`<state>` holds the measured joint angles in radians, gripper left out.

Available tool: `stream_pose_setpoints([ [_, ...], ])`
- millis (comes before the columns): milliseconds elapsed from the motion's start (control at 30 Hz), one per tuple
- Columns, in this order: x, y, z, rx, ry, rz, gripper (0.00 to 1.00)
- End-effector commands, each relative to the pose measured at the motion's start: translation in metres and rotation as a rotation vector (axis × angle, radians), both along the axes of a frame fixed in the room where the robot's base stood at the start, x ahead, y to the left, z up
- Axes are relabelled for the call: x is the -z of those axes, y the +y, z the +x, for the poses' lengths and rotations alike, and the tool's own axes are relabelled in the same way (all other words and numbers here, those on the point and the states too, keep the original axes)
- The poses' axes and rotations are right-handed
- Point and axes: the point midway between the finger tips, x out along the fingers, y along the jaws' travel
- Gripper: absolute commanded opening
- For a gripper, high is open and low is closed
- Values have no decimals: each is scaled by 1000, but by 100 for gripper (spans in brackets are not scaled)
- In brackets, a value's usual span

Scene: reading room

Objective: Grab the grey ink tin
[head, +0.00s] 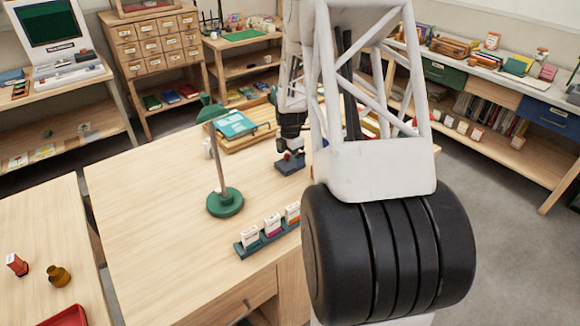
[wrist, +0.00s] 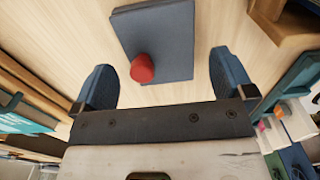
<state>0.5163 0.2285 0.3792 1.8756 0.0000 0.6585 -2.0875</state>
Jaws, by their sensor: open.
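A flat slate-grey rectangular piece (wrist: 172,30), possibly the grey ink tin, lies on the pale wooden desk in the wrist view. A small rounded red thing (wrist: 142,68) shows on its near part. In the head view, a dark blue-grey piece (head: 290,166) with some red on it sits below my gripper (head: 290,146). In the wrist view, my gripper (wrist: 161,64) is open, its blue fingers apart to either side of the grey piece's near end. I see no clear contact. My arm hides part of the desk in the head view.
A green lamp (head: 225,203) and a rack of small cards (head: 265,239) stand on the desk. A teal book (head: 236,124) rests on a wooden stand left of my gripper. A brown-yellow pot (head: 58,276) stands on the left table. The desk's left part is clear.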

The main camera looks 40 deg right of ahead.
Motion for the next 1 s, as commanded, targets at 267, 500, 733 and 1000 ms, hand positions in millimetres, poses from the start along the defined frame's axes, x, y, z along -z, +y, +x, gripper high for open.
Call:
stream_pose_setpoints([
  [267,29,1,0,0,0,0,100],
  [500,35,1,0,0,0,0,100],
  [733,35,1,0,0,0,0,100],
  [1000,35,1,0,0,0,0,89],
])
